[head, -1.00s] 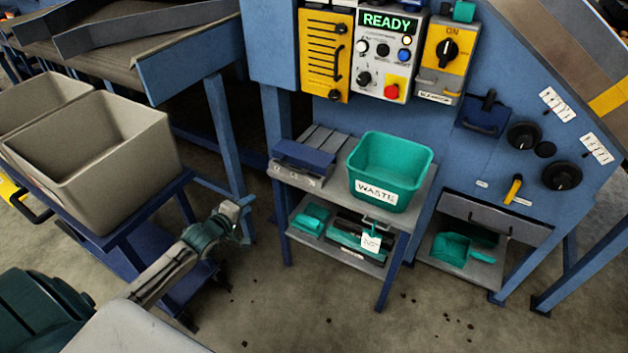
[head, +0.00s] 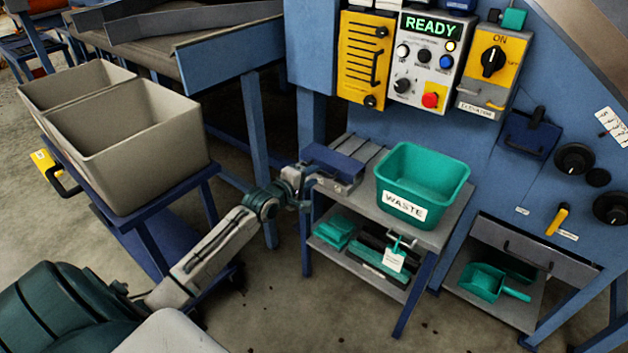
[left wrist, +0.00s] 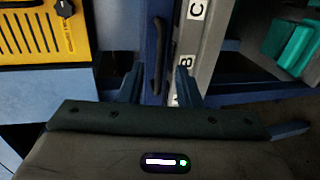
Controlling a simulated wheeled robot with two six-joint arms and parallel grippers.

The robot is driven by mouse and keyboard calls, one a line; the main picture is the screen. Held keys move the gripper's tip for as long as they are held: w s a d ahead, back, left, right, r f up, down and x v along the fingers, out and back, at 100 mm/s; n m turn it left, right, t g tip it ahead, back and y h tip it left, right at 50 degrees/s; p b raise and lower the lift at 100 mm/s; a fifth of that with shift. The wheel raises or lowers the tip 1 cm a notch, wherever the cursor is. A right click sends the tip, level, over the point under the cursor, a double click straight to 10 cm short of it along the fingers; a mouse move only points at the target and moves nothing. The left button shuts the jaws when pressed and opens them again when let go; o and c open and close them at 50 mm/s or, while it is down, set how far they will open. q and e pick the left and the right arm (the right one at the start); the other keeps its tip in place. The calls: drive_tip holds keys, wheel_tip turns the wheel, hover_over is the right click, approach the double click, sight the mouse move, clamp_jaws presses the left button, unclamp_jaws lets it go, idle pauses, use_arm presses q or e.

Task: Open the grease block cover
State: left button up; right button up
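The grease block is a low grey block (head: 345,186) at the left end of the small table, with a blue cover (head: 333,162) lying shut on top. In the left wrist view the cover (left wrist: 147,20) is dark blue with a black bar handle (left wrist: 158,50). The letters B and C show on the grey block (left wrist: 193,40) beside it. My left gripper (head: 306,178) is at the left end of the block. In the left wrist view its two fingers (left wrist: 158,80) are apart, with the handle in line between them; contact cannot be told. My right gripper is not in view.
A green waste bin (head: 421,185) stands right of the block on the small table (head: 433,236). A lower shelf holds green and dark items. Grey crates (head: 130,150) stand on a blue cart at left. The control panel (head: 431,62) is behind.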

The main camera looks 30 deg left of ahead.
use_arm(q)
drive_tip(key=shift+x, duration=0.8)
drive_tip(key=shift+c, duration=0.2)
clamp_jaws()
